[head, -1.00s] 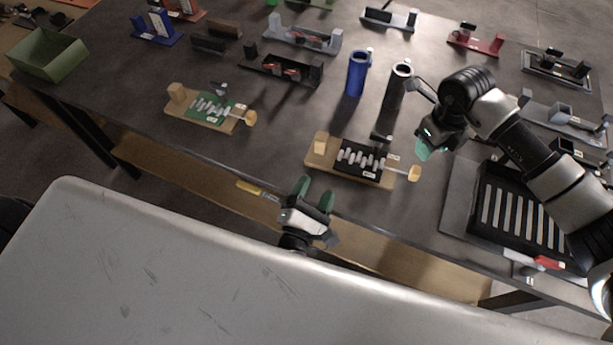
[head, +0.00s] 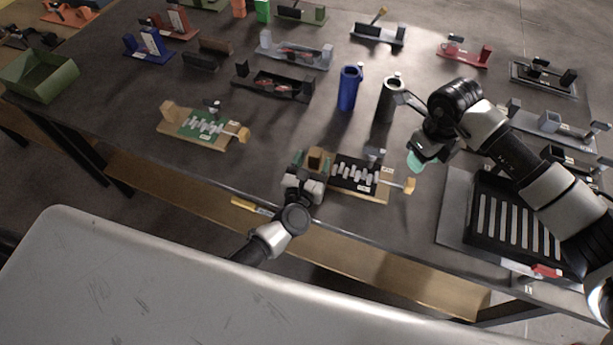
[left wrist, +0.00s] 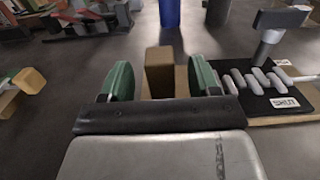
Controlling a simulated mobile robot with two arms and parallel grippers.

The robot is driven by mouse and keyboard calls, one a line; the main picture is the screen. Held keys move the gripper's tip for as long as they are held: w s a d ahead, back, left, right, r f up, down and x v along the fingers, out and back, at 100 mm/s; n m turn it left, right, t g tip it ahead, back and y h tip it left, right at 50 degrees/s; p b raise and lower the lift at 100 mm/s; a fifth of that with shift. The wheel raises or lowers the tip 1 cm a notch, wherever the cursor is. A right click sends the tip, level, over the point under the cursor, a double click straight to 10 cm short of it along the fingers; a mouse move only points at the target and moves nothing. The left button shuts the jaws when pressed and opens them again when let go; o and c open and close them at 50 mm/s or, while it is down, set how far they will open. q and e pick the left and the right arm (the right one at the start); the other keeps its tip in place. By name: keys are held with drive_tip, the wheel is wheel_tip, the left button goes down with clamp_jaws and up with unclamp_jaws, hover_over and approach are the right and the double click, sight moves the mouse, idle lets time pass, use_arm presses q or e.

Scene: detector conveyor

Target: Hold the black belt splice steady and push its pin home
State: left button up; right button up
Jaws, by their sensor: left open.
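The black belt splice (head: 352,176), with several grey lacing pieces, lies on a wooden base with a wooden block (head: 315,158) at its left end. A pin with a yellow-orange knob (head: 409,185) sticks out at the right. The splice shows at the right of the left wrist view (left wrist: 262,88). My left gripper (head: 311,167) is at the block; in the left wrist view its green fingers stand open on either side of the block (left wrist: 160,70), with gaps visible. My right gripper (head: 418,160) hangs above the table, right of the splice; its finger opening is hidden.
A similar green splice (head: 200,128) stands to the left. A blue cylinder (head: 349,88) and a black cylinder (head: 388,99) stand behind the black splice. A black slatted tray (head: 515,215) lies at the right. Several fixtures fill the back.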

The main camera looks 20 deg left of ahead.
use_arm(q)
drive_tip(key=shift+w, duration=0.9)
drive_tip(key=shift+c, duration=0.2)
clamp_jaws()
use_arm(e)
clamp_jaws()
drive_tip(key=d+f+n+y, duration=0.2)
drive_tip(key=d+n+y, duration=0.6)
drive_tip(key=d, duration=0.7)
drive_tip(key=shift+s+y, duration=0.4)
drive_tip(key=shift+y, duration=0.3)
drive_tip(key=shift+f, duration=0.15)
